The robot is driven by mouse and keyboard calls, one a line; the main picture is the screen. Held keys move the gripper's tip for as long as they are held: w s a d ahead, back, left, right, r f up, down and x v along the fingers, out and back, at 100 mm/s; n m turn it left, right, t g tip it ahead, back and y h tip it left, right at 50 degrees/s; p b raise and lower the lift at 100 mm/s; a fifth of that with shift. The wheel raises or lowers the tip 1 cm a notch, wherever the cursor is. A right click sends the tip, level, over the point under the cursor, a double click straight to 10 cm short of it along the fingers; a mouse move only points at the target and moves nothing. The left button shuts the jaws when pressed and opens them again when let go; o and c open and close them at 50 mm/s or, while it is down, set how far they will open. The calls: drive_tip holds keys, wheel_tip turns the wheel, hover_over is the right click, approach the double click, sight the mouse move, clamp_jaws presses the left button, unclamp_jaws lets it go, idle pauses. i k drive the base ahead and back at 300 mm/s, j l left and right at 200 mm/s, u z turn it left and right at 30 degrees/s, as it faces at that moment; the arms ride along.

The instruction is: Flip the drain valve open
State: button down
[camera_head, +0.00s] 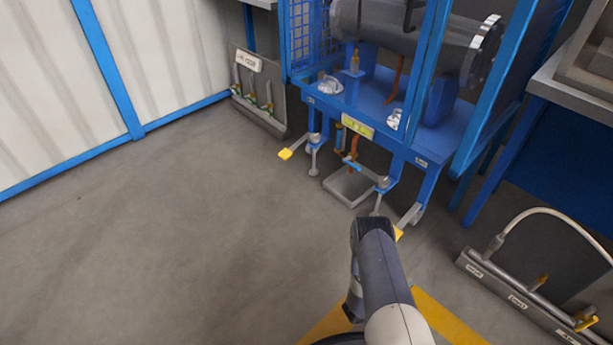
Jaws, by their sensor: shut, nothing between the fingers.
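A blue frame stand (425,150) carries a grey flanged shell (405,42) at the top centre right. Beneath the stand's deck, an orange-brown drain pipe (353,146) hangs above a grey tray (349,187) on the floor. My arm reaches up from the bottom edge towards the stand's front right leg. My gripper does not show; the arm's end link hides what lies beyond it.
A rack with a pale hose (520,300) lies at the right. A grey panel with several small valves (258,92) stands at the left. The floor at left is clear.

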sight(346, 160)
drive_tip(key=u, duration=0.6)
drive_tip(key=i+l, duration=0.15)
drive_tip(key=i, duration=0.3)
drive_tip(key=i+l, duration=0.2)
drive_tip(key=i, duration=0.25)
drive_tip(key=i+l, duration=0.15)
drive_tip(key=i, duration=0.3)
